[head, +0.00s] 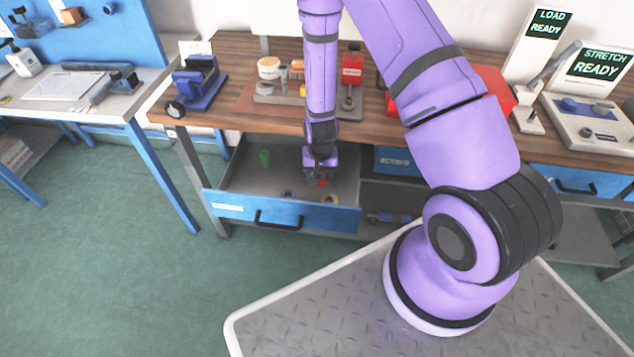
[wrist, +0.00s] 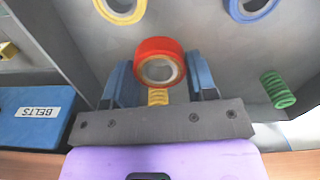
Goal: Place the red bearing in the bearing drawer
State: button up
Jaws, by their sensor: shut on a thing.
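The red bearing (wrist: 152,47) is a red ring with a pale inner rim. My gripper (wrist: 160,76) is shut on it, with one blue finger on each side. In the head view my gripper (head: 320,168) reaches down into an open blue-fronted drawer (head: 335,216), and the red bearing (head: 322,183) shows small below it. The drawer's label is too small to read. The wrist view shows the grey drawer floor (wrist: 215,50) beyond the bearing. I cannot tell whether the bearing touches the floor.
The wooden worktop (head: 215,122) overhangs the drawer's back.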

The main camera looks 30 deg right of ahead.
aim_at(320, 190)
jog(key=shift+f, duration=2.25)
jog(key=shift+f, duration=0.1)
jog(key=o, duration=1.1)
